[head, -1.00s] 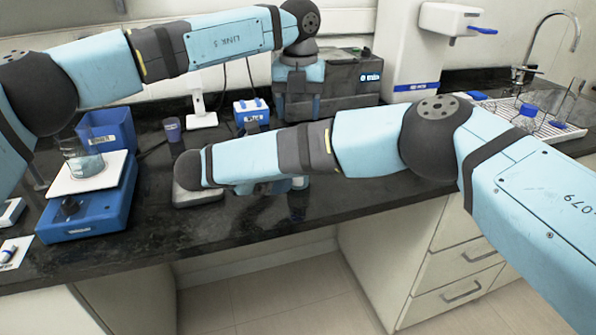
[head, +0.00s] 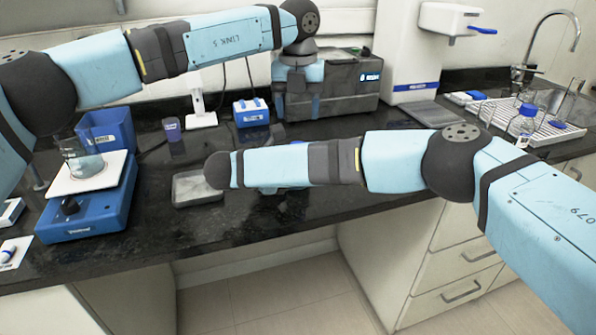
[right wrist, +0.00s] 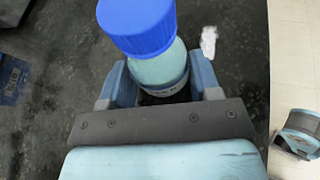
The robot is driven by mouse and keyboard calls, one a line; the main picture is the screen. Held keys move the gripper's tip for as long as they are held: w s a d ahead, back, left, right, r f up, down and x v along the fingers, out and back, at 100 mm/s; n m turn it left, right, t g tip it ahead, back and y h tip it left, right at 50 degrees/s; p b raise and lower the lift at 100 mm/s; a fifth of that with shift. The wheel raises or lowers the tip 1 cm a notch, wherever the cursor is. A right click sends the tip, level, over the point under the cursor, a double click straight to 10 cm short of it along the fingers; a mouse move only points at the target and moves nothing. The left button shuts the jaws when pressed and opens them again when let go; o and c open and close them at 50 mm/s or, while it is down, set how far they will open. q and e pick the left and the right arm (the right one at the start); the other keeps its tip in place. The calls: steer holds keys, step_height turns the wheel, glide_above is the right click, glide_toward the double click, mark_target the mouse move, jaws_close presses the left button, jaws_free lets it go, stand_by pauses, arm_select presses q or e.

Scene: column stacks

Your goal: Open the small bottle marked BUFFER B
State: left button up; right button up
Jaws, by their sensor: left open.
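A small bottle with a blue screw cap (right wrist: 137,25) and a pale blue-green body (right wrist: 160,68) shows in the right wrist view, cap towards the camera. My right gripper (right wrist: 162,90) has a finger on each side of its body and looks shut on it. Its label is mostly hidden and I cannot read it. In the head view my right forearm hides this gripper and bottle. My left gripper (head: 298,105) is open and empty, pointing down in front of the dark boxy machine at the back.
A blue stirrer (head: 85,215) with a beaker (head: 83,160) stands left. A blue-capped bottle (head: 521,127) stands at a white rack (head: 548,132) on the right. The front counter is fairly clear.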

jaws_close()
arm_select(q)
steer(key=m, duration=0.1)
steer(key=a+m, duration=0.1)
steer(key=m, duration=0.1)
steer(key=w+m, duration=0.1)
steer(key=m, duration=0.1)
steer(key=shift+a+f+h, duration=0.1)
steer(key=shift+a+h, duration=0.15)
steer(key=shift+h, duration=0.15)
steer(key=m, duration=2.7)
steer(key=d+m, duration=0.1)
steer(key=m, duration=0.1)
steer(key=shift+s+m, duration=0.25)
steer(key=shift+m, duration=0.15)
steer(key=m, duration=0.5)
steer(key=shift+s+d+y, duration=0.25)
steer(key=shift+y, duration=0.15)
steer(key=shift+f+m, duration=0.3)
steer(key=shift+f, duration=3.6)
